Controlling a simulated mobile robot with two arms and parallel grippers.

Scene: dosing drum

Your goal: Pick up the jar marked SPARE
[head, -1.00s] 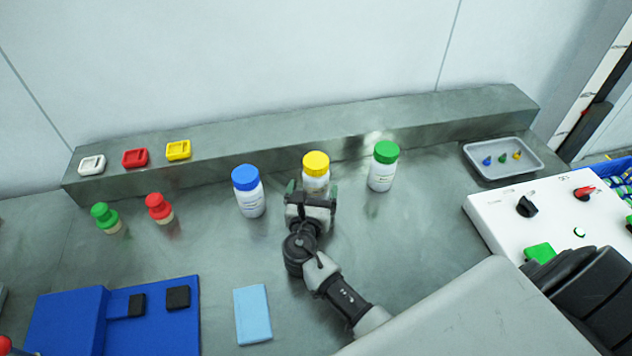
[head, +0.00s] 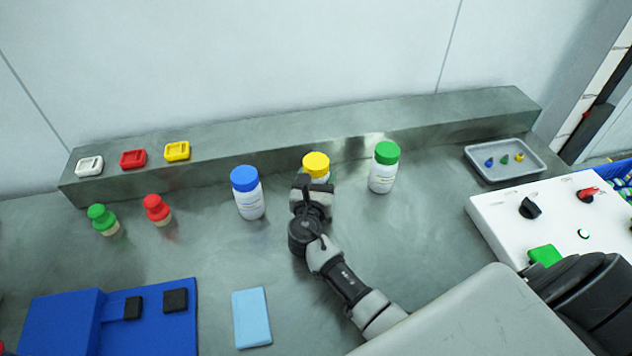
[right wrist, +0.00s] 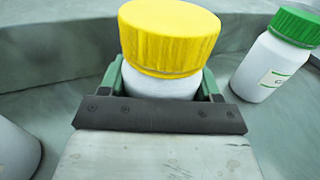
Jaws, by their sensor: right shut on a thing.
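Three white jars stand in a row on the grey bench. One has a blue lid (head: 248,194), one a yellow lid (head: 316,165), one a green lid (head: 384,167). I cannot read which is marked SPARE. My right gripper (head: 313,183) is at the yellow-lidded jar. In the right wrist view its fingers (right wrist: 163,88) are shut on that jar's white body just below the yellow lid (right wrist: 170,36). The jar looks upright; its label is hidden by the gripper. The green-lidded jar (right wrist: 279,56) stands to the right, apart from the fingers. My left gripper is not in view.
A raised ledge (head: 300,122) runs behind the jars. A green-topped (head: 103,219) and a red-topped bottle (head: 156,209) stand at left. A blue fixture (head: 60,325) and light-blue pad (head: 251,317) lie in front. A grey tray (head: 477,171) and white control panel (head: 480,215) are at right.

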